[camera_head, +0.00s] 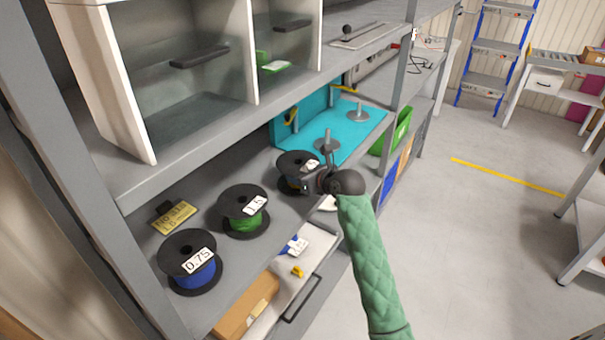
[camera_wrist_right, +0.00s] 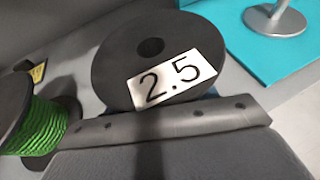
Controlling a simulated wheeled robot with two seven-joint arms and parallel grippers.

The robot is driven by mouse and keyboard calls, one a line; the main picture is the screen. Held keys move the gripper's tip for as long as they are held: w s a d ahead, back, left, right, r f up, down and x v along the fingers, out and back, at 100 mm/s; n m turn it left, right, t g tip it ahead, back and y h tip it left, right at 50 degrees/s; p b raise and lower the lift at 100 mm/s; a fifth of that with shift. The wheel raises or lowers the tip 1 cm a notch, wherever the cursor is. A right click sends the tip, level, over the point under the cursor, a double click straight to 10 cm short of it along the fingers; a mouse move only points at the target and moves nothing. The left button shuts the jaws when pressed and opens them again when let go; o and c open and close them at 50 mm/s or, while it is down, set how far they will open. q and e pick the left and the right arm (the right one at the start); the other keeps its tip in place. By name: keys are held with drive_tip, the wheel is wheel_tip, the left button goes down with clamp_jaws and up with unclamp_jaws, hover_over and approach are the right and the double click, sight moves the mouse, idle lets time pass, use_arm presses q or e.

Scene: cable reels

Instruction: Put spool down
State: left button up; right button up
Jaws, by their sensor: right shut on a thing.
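The black spool (camera_head: 293,163) with a white label is at my right gripper (camera_head: 313,183) in the head view. The right wrist view shows this spool (camera_wrist_right: 150,55) close up, with "2.5" on its label, right at the gripper's edge. My right gripper is shut on the spool. The spool stands roughly upright over the grey shelf (camera_head: 215,265), near the teal mat; I cannot tell whether its base touches the shelf. The gripper hides part of its lower side. My left gripper is not in view.
A green-wire spool (camera_head: 243,218) and a blue-wire spool (camera_head: 190,268) marked "0.75" stand to the left. A yellow sign (camera_head: 174,217) lies behind them. The teal mat (camera_head: 350,122) has upright metal posts. An open drawer (camera_head: 318,258) sits below.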

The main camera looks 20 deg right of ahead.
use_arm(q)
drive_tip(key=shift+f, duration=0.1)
use_arm(e)
drive_tip(key=o, duration=1.3)
use_arm(q)
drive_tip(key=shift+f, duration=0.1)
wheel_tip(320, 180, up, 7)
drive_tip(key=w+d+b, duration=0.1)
drive_tip(key=b, duration=0.1)
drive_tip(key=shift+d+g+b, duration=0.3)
drive_tip(key=shift+b, duration=0.05)
use_arm(e)
drive_tip(key=v, duration=1.2)
drive_tip(key=shift+r, duration=0.15)
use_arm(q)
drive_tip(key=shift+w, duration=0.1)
